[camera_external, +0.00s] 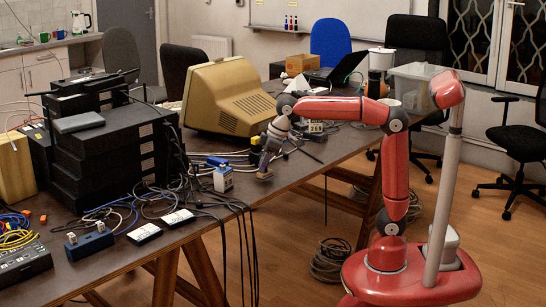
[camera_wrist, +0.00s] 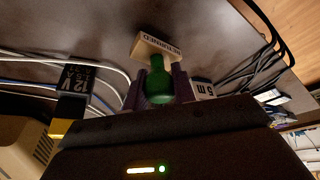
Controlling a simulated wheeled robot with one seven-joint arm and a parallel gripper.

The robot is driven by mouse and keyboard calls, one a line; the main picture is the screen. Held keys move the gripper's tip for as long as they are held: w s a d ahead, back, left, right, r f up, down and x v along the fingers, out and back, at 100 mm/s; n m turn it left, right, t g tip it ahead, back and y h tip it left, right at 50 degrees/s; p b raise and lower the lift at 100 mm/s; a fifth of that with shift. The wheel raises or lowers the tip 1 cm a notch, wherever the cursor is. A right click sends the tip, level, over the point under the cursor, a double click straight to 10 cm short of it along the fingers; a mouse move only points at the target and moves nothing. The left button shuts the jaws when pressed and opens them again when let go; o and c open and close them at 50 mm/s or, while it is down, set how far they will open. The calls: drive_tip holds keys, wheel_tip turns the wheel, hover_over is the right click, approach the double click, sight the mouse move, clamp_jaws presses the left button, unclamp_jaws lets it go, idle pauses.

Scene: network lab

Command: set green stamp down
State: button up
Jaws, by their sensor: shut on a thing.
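The green stamp (camera_wrist: 157,82) has a green handle and a pale block base with printed lettering. In the wrist view it sits between the two dark purplish fingers of my gripper (camera_wrist: 156,90), which are shut on its handle. In the external view my gripper (camera_external: 265,168) points down near the front edge of the table (camera_external: 300,172). A small pale piece, probably the stamp's base, shows at its lower end. I cannot tell whether the base touches the tabletop.
A black and yellow adapter marked 12V (camera_wrist: 76,82) and cables lie beside the stamp. A blue and white box (camera_external: 222,179) stands left of my gripper. A beige monitor (camera_external: 228,97) and stacked black units (camera_external: 110,150) stand behind and left. Some bare tabletop lies right of my gripper.

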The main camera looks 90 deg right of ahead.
drive_tip(key=shift+f, duration=0.5)
drive_tip(key=shift+f, duration=0.1)
drive_tip(key=o, duration=1)
drive_tip(key=shift+f, duration=0.1)
drive_tip(key=shift+f+b, duration=0.1)
drive_tip(key=shift+b, duration=0.2)
drive_tip(key=v, duration=0.5)
drive_tip(key=p+v, duration=0.1)
drive_tip(key=v, duration=0.2)
drive_tip(key=shift+w, duration=0.4)
approach(270, 171)
drive_tip(key=s+a+f, duration=0.4)
drive_tip(key=s+f, duration=0.1)
drive_tip(key=shift+s+t, duration=0.3)
drive_tip(key=shift+s, duration=0.1)
drive_tip(key=shift+t, duration=0.3)
drive_tip(key=s+f, duration=0.4)
drive_tip(key=s+a+f, duration=0.1)
drive_tip(key=s+f, duration=0.2)
drive_tip(key=f, duration=0.1)
drive_tip(key=s+a+f, duration=0.1)
drive_tip(key=s+f, duration=0.3)
drive_tip(key=shift+s+a+f, duration=0.25)
drive_tip(key=shift+s, duration=0.1)
drive_tip(key=shift+c, duration=0.3)
